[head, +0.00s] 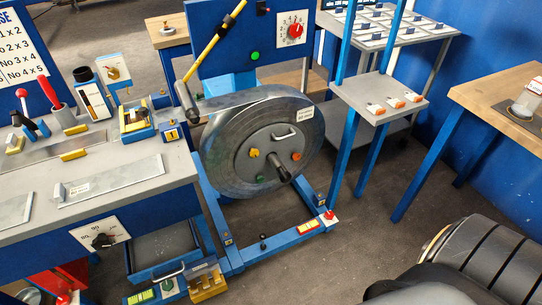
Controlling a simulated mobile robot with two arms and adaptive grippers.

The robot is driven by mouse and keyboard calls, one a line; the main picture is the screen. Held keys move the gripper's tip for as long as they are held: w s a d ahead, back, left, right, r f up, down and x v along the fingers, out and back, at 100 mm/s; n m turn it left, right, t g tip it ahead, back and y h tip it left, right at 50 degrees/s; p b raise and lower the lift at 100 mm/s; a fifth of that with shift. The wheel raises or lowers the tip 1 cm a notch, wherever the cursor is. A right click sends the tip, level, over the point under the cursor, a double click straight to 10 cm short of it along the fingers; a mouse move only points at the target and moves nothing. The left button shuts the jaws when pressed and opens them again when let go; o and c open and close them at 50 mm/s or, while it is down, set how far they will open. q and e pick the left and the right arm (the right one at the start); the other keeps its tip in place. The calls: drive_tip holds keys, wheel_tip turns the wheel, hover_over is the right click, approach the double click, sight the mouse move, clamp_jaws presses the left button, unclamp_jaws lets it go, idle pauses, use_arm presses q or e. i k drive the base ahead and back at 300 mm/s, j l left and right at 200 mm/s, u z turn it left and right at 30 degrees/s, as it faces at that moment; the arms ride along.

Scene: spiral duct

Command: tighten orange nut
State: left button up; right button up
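The orange nut (296,156) is a small orange knob-like piece on the right part of the grey hub plate of a large coil (228,180) of metal strip. A yellow nut (254,153) sits at the upper left of the same plate and a green one (262,178) at the lower left. A dark shaft end (284,172) sticks out between them. A silver handle (284,136) is at the plate's top. How tight the orange nut sits cannot be told. Neither of my grippers is in view.
A blue frame (270,250) carries the coil. A grey workbench (110,190) with tools stands left. A blue-legged stand (372,90) with several orange-marked pieces and a wooden table (505,95) are right. Grey floor (350,225) is clear in front of the stand.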

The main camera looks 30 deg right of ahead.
sight(296, 156)
drive_tip(key=z, duration=1.25)
